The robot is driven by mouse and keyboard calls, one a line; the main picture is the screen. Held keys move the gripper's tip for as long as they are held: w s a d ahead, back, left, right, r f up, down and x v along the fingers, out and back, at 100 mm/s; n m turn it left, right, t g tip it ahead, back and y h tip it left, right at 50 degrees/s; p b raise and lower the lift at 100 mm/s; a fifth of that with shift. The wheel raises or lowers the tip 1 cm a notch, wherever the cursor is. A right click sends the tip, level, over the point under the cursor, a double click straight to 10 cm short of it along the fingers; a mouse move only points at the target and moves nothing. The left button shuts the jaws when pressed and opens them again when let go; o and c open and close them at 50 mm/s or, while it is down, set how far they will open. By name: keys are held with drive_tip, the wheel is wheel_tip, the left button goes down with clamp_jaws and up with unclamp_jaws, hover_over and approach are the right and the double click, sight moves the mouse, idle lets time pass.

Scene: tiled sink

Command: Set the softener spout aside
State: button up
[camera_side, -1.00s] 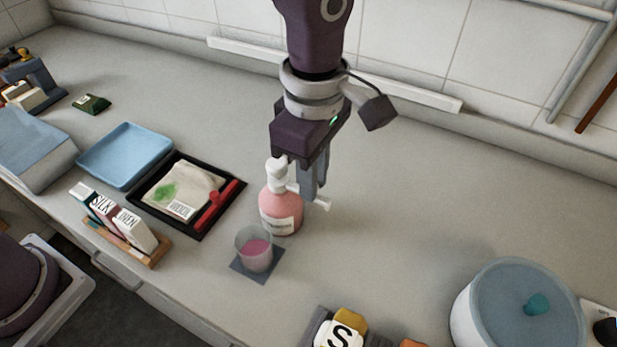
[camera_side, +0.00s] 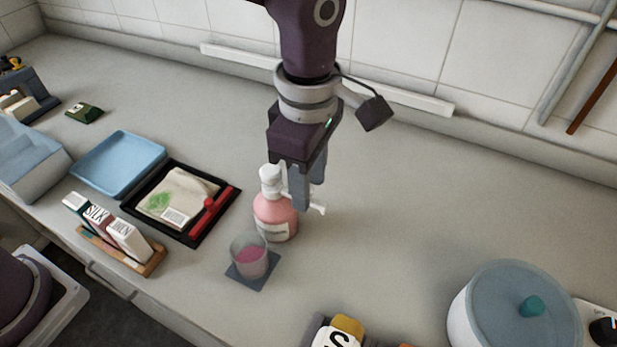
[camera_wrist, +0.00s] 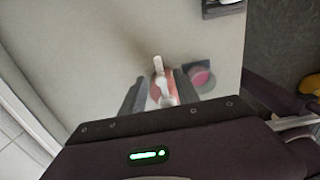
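The softener bottle (camera_side: 274,217) is pink with a label and stands upright on the counter. It has a white top (camera_side: 269,175), and the end of its white spout (camera_side: 319,209) shows to the right of my gripper's fingers. My gripper (camera_side: 309,194) points down beside the bottle's top, overlapping the spout in the side view. In the wrist view, the spout (camera_wrist: 158,66) lies between the two separated fingers of my gripper (camera_wrist: 157,80), with the pink bottle beneath. The fingers partly hide the middle of the spout, and contact cannot be told.
A clear cup (camera_side: 249,258) with pink liquid stands on a dark square close in front of the bottle. A black tray (camera_side: 203,236) with a cloth and a red object lies left. A lidded white tub (camera_side: 470,320) stands at right. Counter behind and right of the bottle is clear.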

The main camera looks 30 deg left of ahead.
wheel_tip(320, 180, up, 7)
drive_tip(key=shift+r, duration=0.1)
idle(0.3)
drive_tip(key=s+a+r+m+t+h, duration=0.1)
drive_tip(key=s+a+r+m, duration=0.25)
drive_tip(key=a, duration=0.45)
drive_tip(key=s+a+r+m+t+h, duration=0.15)
drive_tip(key=a+r+m, duration=0.25)
drive_tip(key=a, duration=0.4)
drive_tip(key=s+a+f+m+t+y, duration=0.2)
drive_tip(key=s+a+f+m+t, duration=0.1)
drive_tip(key=s+a+m, duration=0.6)
drive_tip(key=s+f+m, duration=0.1)
drive_tip(key=s, duration=0.3)
drive_tip(key=shift+s+a+f+m, duration=0.15)
drive_tip(key=shift+a+m, duration=0.05)
drive_tip(key=shift+m, duration=0.15)
